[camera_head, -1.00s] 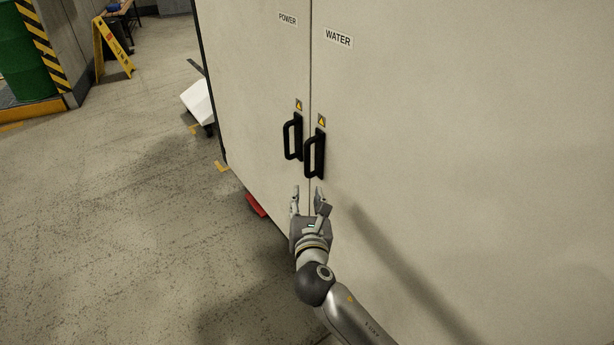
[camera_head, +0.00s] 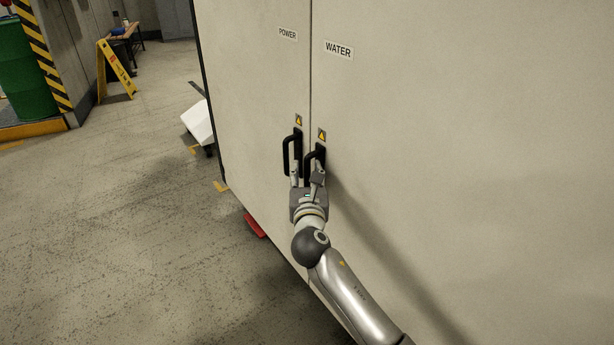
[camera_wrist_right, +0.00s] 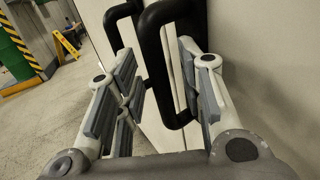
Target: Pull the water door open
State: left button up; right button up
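The beige water door (camera_head: 450,130) is closed, with a WATER label (camera_head: 339,50) near its left edge. Its black handle (camera_head: 308,156) is at the left edge, beside the seam. My right gripper (camera_head: 306,176) is at the lower part of this handle, fingers pointing up. In the right wrist view, the water door handle (camera_wrist_right: 152,75) stands between the open fingers of my right gripper (camera_wrist_right: 162,95), with gaps visible on both sides. The fingers partly cover the handle in the head view. My left gripper is not in view.
The power door (camera_head: 250,90), closed, is just left of the seam; its black handle (camera_head: 286,155) is very close to the left finger. A red object (camera_head: 255,226) lies at the cabinet base. A yellow sign (camera_head: 116,72) stands far left. The floor left of the cabinet is mostly clear.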

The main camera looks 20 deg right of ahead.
jog(key=shift+w, duration=0.1)
jog(key=shift+c, duration=0.3)
grip_shut()
